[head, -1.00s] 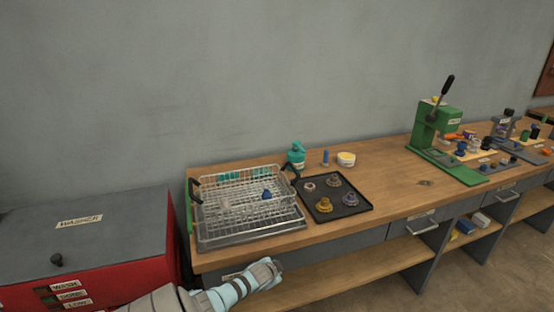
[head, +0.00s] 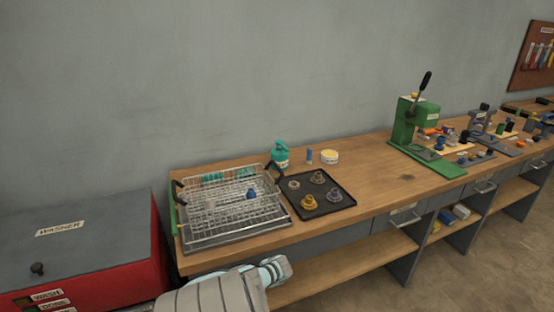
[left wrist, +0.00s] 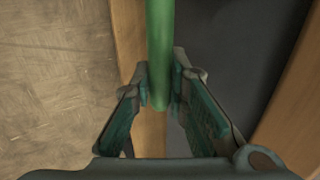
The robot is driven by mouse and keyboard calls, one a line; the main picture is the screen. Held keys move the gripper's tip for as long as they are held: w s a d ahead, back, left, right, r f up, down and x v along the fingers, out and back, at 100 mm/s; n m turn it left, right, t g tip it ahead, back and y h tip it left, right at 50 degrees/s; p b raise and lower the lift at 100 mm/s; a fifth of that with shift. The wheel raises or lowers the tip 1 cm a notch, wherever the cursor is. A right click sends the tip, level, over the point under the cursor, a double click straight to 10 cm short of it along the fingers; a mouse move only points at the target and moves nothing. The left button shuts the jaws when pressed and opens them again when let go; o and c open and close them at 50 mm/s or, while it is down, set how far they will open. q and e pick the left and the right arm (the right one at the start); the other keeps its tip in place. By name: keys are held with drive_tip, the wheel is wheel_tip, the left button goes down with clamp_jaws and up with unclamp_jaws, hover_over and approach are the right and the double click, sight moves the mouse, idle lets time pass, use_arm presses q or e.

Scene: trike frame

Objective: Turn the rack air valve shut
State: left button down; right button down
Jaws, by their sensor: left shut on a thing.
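In the left wrist view, my left gripper (left wrist: 161,82) is shut on a smooth green bar (left wrist: 160,35). The bar runs down from the top edge of the picture and ends between the fingers. In the head view, a thin green strip (head: 173,214) shows at the left end of the bench beside the wire rack; I cannot tell if it is the same piece. No part there is clearly labelled as an air valve. My right gripper is not in view.
A wire rack (head: 238,222) and a black tray (head: 335,206) with several fittings sit on the wooden bench (head: 375,180). A red washer (head: 110,270) with a grey lid stands to the left. A green press (head: 402,122) stands farther right.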

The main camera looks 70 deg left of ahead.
use_arm(q)
drive_tip(key=shift+s+f, duration=0.1)
drive_tip(key=shift+s, duration=0.15)
drive_tip(key=c, duration=1.8)
unclamp_jaws()
drive_tip(key=shift+w+r, duration=0.15)
drive_tip(key=shift+r, duration=0.05)
drive_tip(key=shift+d+r, duration=0.1)
drive_tip(key=shift+r, duration=0.1)
drive_tip(key=v, duration=1.1)
drive_tip(key=shift+d+r, duration=0.15)
drive_tip(key=shift+d, duration=0.1)
